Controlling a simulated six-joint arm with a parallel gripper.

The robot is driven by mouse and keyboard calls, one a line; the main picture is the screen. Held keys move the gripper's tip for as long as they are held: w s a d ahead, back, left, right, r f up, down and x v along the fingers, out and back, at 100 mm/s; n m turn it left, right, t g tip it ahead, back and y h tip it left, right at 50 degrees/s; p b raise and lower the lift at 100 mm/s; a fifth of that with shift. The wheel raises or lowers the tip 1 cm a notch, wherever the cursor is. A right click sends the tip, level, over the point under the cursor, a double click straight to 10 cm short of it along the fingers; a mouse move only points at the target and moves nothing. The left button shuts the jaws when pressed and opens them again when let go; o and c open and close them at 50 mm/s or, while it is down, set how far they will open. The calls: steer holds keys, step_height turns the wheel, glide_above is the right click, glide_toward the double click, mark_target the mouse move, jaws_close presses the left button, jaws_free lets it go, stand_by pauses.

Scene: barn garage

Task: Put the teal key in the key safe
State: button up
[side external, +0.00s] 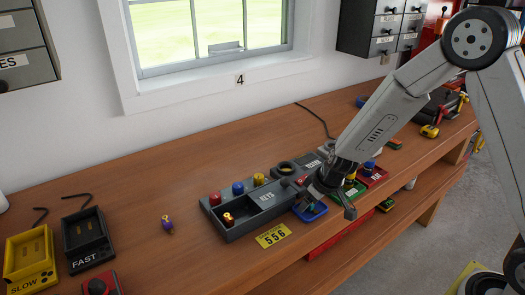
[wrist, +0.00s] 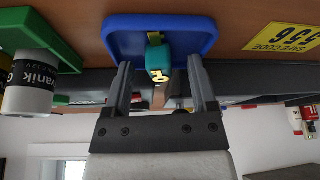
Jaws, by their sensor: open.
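The teal key (wrist: 158,60) has a yellow tag-like end and lies in a blue tray (wrist: 120,40). In the wrist view it sits between the two fingers of my open gripper (wrist: 160,72); no contact shows. In the side external view my gripper (side external: 328,207) is low over the blue tray (side external: 309,215), pointing down, and partly hides the key. A long dark grey box (side external: 237,236) with an open compartment stands left of my gripper; it seems to be the key safe. A red and yellow piece (side external: 228,219) is inside that compartment.
Red, blue and yellow knobs (side external: 238,188) stand along the box's back. A yellow code card (side external: 272,236) lies in front. A green tray (side external: 352,190) and red tray (side external: 373,177) stand to the right. A purple key-like piece (side external: 167,224) lies on open bench to the left.

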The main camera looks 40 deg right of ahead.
jaws_close()
stand_by(0.3)
steer(key=shift+r, duration=0.3)
steer(key=shift+r, duration=1.2)
steer(key=s+r, duration=1)
steer(key=s, duration=0.4)
steer(key=shift+d, duration=0.15)
